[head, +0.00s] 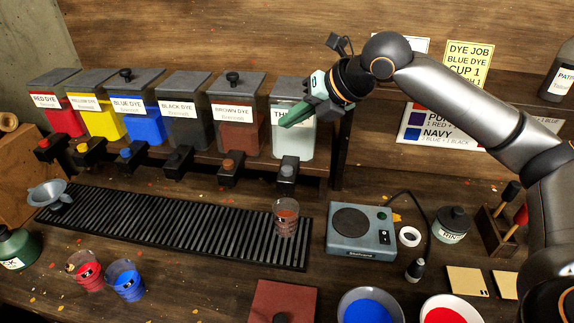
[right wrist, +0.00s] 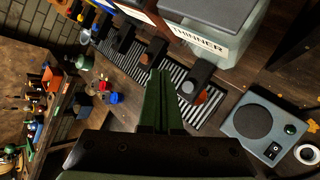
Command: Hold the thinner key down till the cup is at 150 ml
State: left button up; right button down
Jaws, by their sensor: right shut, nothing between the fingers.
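The thinner tank (head: 293,142) is the rightmost of the row in the head view, its label partly covered by my right gripper (head: 284,123). The thinner key (head: 289,162) is a grey cap on the black tap below the tank; it also shows in the right wrist view (right wrist: 188,87). A clear cup (head: 286,218) with reddish-brown contents stands on the grate below that tap. Its level marks are too small to read. My right gripper is shut and empty, with its green fingertips (right wrist: 160,73) in front of the tank, above and apart from the key. My left gripper is out of view.
The black slotted grate (head: 165,225) runs below the dye taps. A grey scale-like device (head: 361,232) stands right of it. Red (head: 86,270) and blue (head: 126,281) cups stand at front left. The brown dye tap (head: 229,168) is close on the left.

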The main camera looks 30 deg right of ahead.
jog(key=shift+f, duration=0.1)
jog(key=b, duration=0.5)
send_over(282, 167)
jog(key=s+d, duration=0.1)
jog(key=s, duration=0.1)
notch_tip(282, 167, down, 7)
jog(key=shift+f, duration=0.8)
jog(key=shift+f, duration=0.15)
dwell(0.9)
jog(key=shift+f, duration=0.25)
jog(key=shift+f, duration=0.65)
dwell(2.1)
